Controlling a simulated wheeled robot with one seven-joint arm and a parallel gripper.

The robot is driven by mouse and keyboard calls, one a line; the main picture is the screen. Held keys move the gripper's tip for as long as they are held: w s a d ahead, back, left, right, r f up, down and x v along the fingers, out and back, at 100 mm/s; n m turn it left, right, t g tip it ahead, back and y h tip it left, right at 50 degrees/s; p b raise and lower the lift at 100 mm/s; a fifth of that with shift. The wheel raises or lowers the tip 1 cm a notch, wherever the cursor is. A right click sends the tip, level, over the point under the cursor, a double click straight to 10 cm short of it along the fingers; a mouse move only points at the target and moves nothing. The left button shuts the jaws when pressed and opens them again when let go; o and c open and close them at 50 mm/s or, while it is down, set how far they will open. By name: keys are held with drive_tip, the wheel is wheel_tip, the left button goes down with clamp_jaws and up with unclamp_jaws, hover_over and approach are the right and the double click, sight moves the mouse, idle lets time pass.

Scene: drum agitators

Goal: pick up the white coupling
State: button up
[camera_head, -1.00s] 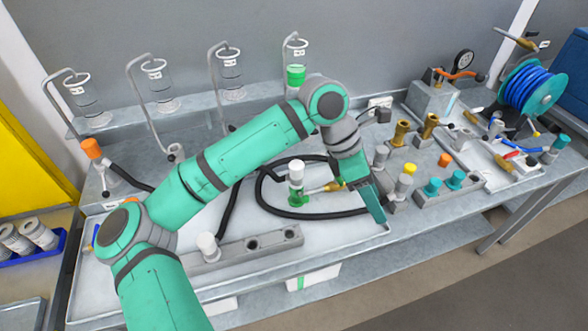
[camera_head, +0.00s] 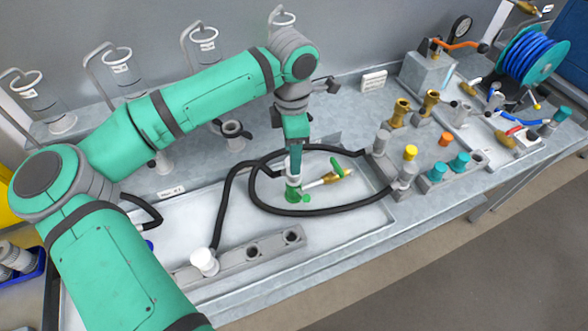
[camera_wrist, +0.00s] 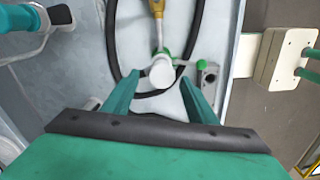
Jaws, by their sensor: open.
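A white coupling (camera_head: 292,181) stands upright in the metal tray, on a green fitting (camera_head: 292,196) with a brass-ended piece (camera_head: 337,176) beside it. My gripper (camera_head: 294,158) points down over this coupling and partly hides it. In the wrist view, the coupling's round white top (camera_wrist: 162,74) lies between the tips of my two green fingers (camera_wrist: 159,82), which are spread apart. I cannot tell whether a finger touches it. A second white capped piece (camera_head: 204,262) sits at the left end of the grey holed block.
A black hose (camera_head: 318,212) loops around the coupling in the tray (camera_head: 345,222). The grey block (camera_head: 262,254) lies in front. Grey blocks with yellow, orange and teal caps (camera_head: 459,160) stand to the right. Glass vessels on stands (camera_head: 205,65) line the back.

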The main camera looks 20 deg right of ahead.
drive_tip(key=shift+s+f, duration=0.2)
drive_tip(key=shift+f, duration=2.75)
drive_tip(key=c, duration=1.3)
